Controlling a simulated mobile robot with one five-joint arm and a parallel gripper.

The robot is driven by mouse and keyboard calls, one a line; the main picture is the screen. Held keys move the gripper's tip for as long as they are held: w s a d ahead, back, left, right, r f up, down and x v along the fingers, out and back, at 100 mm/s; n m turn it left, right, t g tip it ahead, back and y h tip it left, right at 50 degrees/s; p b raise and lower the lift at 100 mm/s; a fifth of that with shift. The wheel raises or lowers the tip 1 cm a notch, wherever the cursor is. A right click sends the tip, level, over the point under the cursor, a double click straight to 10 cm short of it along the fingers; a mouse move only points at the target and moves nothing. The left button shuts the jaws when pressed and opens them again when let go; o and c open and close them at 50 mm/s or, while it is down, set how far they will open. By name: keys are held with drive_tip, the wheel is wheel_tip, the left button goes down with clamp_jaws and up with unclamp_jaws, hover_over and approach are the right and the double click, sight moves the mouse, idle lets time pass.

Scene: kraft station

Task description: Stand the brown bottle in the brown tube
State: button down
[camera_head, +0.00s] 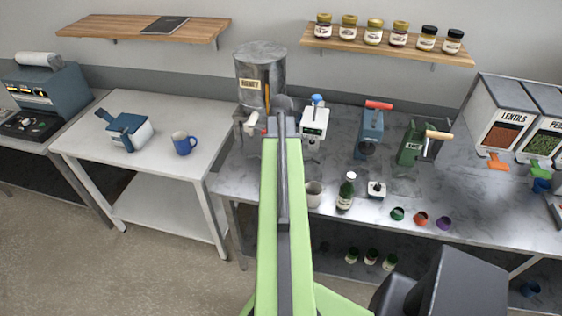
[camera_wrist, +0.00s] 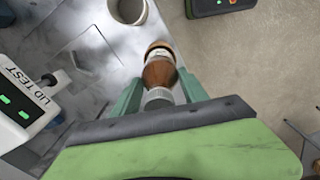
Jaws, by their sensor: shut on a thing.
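My gripper (camera_wrist: 158,92) is shut on the brown bottle (camera_wrist: 160,75) in the wrist view, with one green finger on each side. The grey cap end is nearest the wrist camera; a pale band and a tan ring show at the far end. I cannot tell whether that ring belongs to the bottle or to something under it. In the head view my green arm hides the gripper and the bottle. I cannot pick out the brown tube for sure. A pale open cup (camera_head: 314,192) stands on the counter right of my arm; a similar round one (camera_wrist: 128,10) shows in the wrist view.
A white lid tester (camera_wrist: 28,100) stands left in the wrist view. The counter's front edge runs close by the bottle.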

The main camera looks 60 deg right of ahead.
drive_tip(key=shift+f, duration=0.15)
drive_tip(key=shift+f+b, duration=1.05)
drive_tip(key=shift+b, duration=0.15)
drive_tip(key=shift+f, duration=0.15)
drive_tip(key=shift+f+b, duration=0.95)
drive_tip(key=shift+b, duration=0.1)
unclamp_jaws()
idle(0.5)
idle(0.5)
